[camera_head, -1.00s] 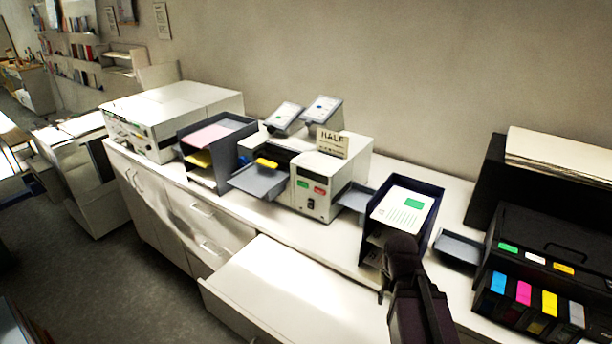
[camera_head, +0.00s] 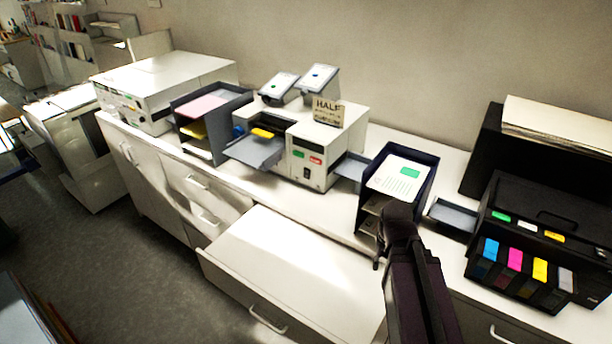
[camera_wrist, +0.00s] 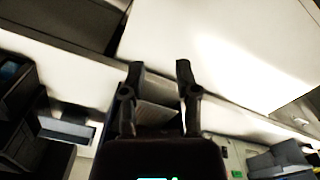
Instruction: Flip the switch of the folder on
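The folder (camera_head: 312,150) is the pale box machine at the middle of the counter in the head view, with a HALF sign on top. Its front has a green label, a red label and a small black switch (camera_head: 306,173); which way the switch is set is too small to tell. My gripper (camera_head: 379,262) is in front of the dark paper tray, right of the folder and apart from it. In the wrist view my gripper (camera_wrist: 159,68) has its two fingers apart with nothing held between them. I cannot make out the switch in the wrist view.
A dark tray holding a printed sheet (camera_head: 399,177) stands right of the folder. A black printer with colour cartridges (camera_head: 540,225) is at the far right. A stacked tray (camera_head: 212,118) is left of the folder. A pulled-out drawer (camera_head: 290,262) juts out below the counter.

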